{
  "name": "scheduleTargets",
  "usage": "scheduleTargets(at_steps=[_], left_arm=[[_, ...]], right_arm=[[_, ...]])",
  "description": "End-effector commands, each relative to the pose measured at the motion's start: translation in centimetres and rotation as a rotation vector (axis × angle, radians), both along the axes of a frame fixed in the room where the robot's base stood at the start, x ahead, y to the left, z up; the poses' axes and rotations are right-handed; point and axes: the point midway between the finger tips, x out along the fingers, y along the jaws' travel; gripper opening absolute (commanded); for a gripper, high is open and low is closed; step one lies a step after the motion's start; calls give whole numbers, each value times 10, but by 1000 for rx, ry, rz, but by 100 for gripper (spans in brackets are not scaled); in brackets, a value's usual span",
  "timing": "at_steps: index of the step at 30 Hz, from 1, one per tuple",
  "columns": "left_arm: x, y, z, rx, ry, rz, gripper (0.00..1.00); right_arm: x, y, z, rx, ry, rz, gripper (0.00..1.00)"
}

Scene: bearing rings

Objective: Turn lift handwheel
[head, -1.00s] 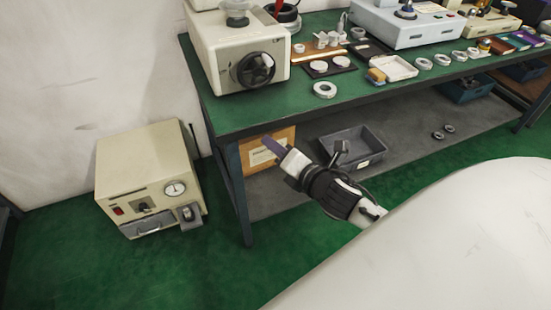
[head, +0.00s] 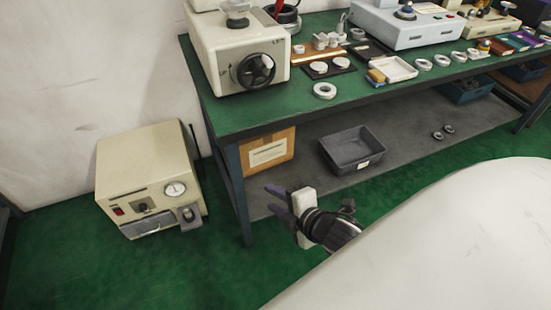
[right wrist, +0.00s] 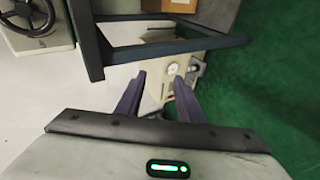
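The black lift handwheel (head: 255,70) is on the front of a cream machine (head: 225,40) at the left end of the green bench. It also shows at the top left of the right wrist view (right wrist: 30,14). My right gripper (head: 272,194) is below the bench top, in front of the lower shelf, well apart from the wheel. In the right wrist view its two purple fingers (right wrist: 158,88) are spread with nothing between them. My left gripper is not in view.
A cream box with a gauge (head: 150,180) stands on the floor at left. A bench leg (head: 236,185) is close to my right gripper. A grey bin (head: 352,148) and a cardboard box (head: 268,150) are on the lower shelf. Rings and trays cover the bench top (head: 240,112).

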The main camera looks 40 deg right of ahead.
Motion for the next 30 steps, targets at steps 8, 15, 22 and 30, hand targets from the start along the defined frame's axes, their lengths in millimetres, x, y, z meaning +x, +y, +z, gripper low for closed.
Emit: scheduleTargets(at_steps=[8,15,22,30], left_arm=[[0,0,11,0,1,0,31],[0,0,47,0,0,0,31],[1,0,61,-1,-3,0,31],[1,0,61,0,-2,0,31]], right_arm=[[18,-19,27,-205,-50,66,34],[88,-91,154,-1197,-193,287,34],[117,-119,227,-1776,-192,344,34],[149,-127,231,-1816,-189,342,34]])
